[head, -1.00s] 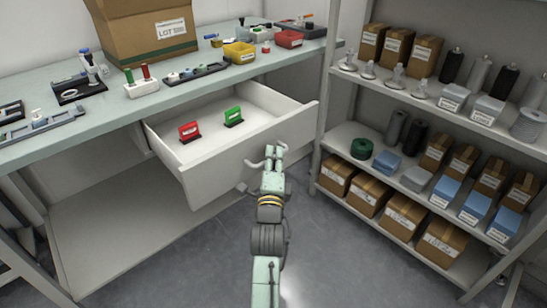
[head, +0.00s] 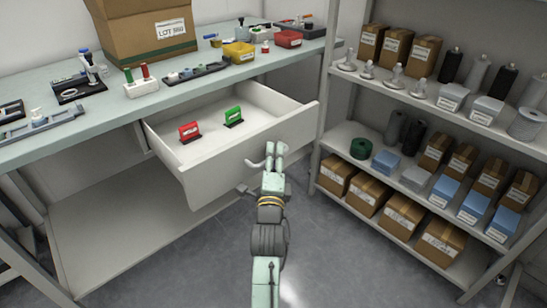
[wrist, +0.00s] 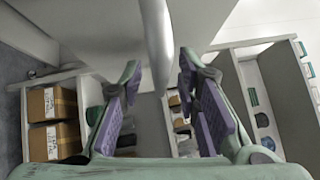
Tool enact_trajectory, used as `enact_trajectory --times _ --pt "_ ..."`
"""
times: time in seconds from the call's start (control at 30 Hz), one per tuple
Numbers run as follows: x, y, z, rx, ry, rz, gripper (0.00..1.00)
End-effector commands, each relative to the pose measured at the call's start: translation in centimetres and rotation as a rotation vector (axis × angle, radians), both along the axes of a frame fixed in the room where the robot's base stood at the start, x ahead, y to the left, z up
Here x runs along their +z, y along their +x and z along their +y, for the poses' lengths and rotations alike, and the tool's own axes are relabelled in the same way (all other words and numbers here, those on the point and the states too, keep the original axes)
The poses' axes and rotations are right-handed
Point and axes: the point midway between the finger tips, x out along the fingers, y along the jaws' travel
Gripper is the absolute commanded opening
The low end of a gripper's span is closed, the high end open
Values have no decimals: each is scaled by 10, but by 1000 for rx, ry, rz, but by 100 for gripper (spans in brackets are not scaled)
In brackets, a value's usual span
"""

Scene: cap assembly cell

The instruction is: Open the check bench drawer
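The check bench drawer (head: 245,155) is pulled well out from under the bench top. A red block-like item (head: 189,132) and a green one (head: 233,117) stand inside it. My gripper (head: 268,152) is at the drawer's front face, near its handle. In the wrist view my gripper (wrist: 159,80) has its purple-padded fingers apart, and the grey handle bar (wrist: 157,40) shows between the fingertips. There is a gap around the bar; I cannot tell whether either finger touches it.
The bench top (head: 110,118) holds a cardboard box (head: 140,35), bins and small tools. A shelf rack (head: 340,135) with boxes, spools and bottles stands close to the drawer's right side. The grey floor (head: 345,260) in front is clear.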

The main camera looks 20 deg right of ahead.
Motion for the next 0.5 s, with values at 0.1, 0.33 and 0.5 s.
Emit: enact_trajectory --times 0.1,0.33,0.5 --pt "0 0 0 0 0 -1 30" --pt "-4 -18 8 -1 -1 3 30" --pt "-8 -43 21 0 0 2 30"
